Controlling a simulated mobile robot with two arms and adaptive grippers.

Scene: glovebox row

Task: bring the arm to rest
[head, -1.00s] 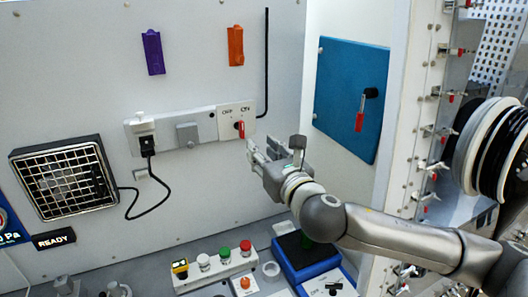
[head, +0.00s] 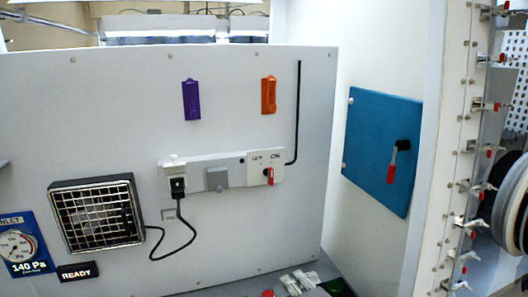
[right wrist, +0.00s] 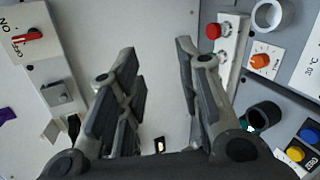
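My right gripper (right wrist: 155,55) shows in the right wrist view with its two fingers apart and nothing between them. A plain pale surface lies behind the gap. Neither arm shows in the head view, and my left gripper is in no view. The red switch handle (head: 268,175) is on the white OFF/ON plate on the wall panel. It also shows at the upper left of the right wrist view (right wrist: 28,36), apart from the fingers.
A black plug (head: 178,187) with a cable sits in the socket strip. A vent fan (head: 97,213) is at left, and a blue door (head: 382,150) with a red-gripped handle at right. Beside the right gripper are a red button (right wrist: 213,31) and an orange knob (right wrist: 261,61).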

